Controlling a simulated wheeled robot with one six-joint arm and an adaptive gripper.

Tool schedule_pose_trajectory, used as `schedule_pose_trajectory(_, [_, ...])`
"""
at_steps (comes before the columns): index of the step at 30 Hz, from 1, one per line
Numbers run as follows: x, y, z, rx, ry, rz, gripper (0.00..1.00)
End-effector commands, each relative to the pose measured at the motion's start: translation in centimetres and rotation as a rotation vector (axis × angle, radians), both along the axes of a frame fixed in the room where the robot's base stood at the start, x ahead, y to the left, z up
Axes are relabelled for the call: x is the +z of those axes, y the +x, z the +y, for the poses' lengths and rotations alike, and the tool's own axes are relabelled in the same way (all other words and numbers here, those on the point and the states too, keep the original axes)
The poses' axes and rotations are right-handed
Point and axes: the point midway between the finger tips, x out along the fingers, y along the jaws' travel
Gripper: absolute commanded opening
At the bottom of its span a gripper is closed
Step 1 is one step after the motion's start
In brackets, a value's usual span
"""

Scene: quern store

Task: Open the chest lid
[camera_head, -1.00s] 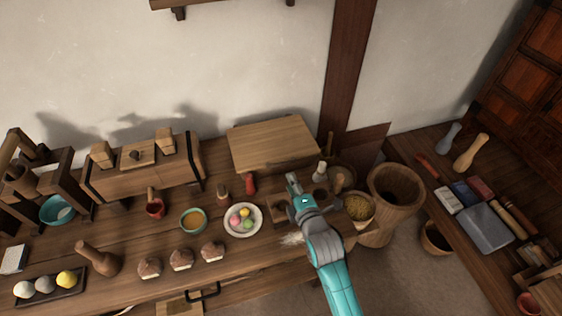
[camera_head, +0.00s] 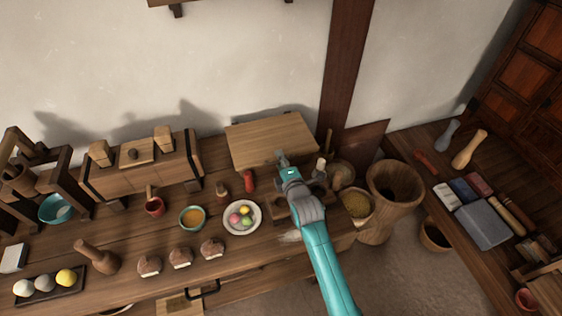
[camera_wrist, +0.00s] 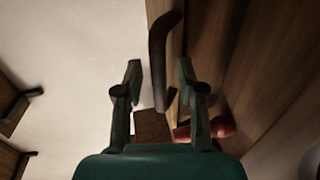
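The chest (camera_head: 272,140) stands against the wall at the back of the bench, its flat, pale wooden lid looking closed. My gripper (camera_head: 283,160) is at the chest's front edge. In the wrist view my gripper (camera_wrist: 160,76) is open, one finger on each side. A dark curved handle (camera_wrist: 158,50) lies in line with the gap between the fingertips, beside a wooden edge. I cannot tell whether the fingers touch it. The handle is hidden by my gripper in the head view.
A red jar (camera_head: 249,181) stands just left of my gripper, and a plate of coloured balls (camera_head: 242,217) lies in front. A small pale bottle (camera_head: 320,166) stands to the right. A banded wooden box (camera_head: 145,168) is farther left. A dark post (camera_head: 346,80) rises behind.

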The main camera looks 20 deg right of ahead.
Motion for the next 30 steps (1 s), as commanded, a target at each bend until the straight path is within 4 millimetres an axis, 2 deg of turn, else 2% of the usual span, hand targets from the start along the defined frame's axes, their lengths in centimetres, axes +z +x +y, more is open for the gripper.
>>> schedule_pose_trajectory(4, [0.0,0.0,0.0,0.0,0.0,0.0,0.37])
schedule_pose_trajectory(8, [0.0,0.0,0.0,0.0,0.0,0.0,0.04])
schedule_pose_trajectory(9, [0.0,0.0,0.0,0.0,0.0,0.0,0.0])
schedule_pose_trajectory(22, [0.5,0.2,0.0,0.0,0.0,0.015,0.0])
schedule_pose_trajectory(30, [3.1,1.6,0.0,0.0,0.0,0.103,0.0])
